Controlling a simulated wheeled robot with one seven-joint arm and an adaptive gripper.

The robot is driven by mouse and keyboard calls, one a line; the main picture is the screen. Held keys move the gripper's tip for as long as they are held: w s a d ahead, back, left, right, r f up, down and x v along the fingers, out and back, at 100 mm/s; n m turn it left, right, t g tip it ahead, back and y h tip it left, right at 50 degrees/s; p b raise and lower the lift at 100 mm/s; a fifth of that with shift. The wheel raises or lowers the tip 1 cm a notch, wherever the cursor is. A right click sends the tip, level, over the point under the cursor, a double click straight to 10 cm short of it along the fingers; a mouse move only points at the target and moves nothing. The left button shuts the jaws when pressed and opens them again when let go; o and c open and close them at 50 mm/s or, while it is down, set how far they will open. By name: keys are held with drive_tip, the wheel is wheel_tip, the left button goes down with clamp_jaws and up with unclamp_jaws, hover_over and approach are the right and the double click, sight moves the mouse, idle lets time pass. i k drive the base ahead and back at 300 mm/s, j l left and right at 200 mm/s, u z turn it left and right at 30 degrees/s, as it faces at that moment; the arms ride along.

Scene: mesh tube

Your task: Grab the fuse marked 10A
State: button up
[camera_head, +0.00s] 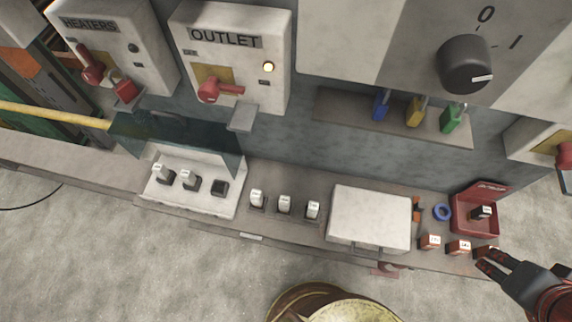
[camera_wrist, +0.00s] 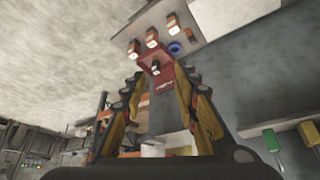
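Three reddish-brown fuses with white labels stand at the right of the shelf: a left one (camera_head: 430,242), a middle one (camera_head: 458,247) and a right one (camera_head: 487,251) beside my fingertips. A dark fuse (camera_head: 482,212) sits in a red tray (camera_head: 491,195). Three white fuses (camera_head: 285,204) stand mid-shelf; two more (camera_head: 188,178) are in a white fuse box at left. The ratings are too small to read, so I cannot tell which is 10A. My gripper (camera_head: 490,262) is at lower right; the wrist view shows its fingers (camera_wrist: 163,85) apart and empty, with the red tray (camera_wrist: 153,83) beyond them.
A white lidded box (camera_head: 369,217) and a blue ring (camera_head: 441,212) lie left of the red tray. Blue, yellow and green padlocks (camera_head: 415,111) hang above. A round yellowish object (camera_head: 350,311) stands in front of the shelf. The floor at lower left is clear.

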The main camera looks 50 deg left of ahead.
sight(284, 201)
drive_tip(key=k+l+u, duration=0.1)
drive_tip(key=u, duration=2)
drive_tip(key=j+z, duration=0.15)
drive_tip(key=j, duration=0.5)
drive_tip(key=j+z, duration=0.1)
drive_tip(key=j, duration=0.55)
drive_tip(key=k+j+z, duration=0.15)
drive_tip(key=j, duration=0.5)
drive_tip(key=j+z, duration=0.15)
drive_tip(key=j, duration=0.5)
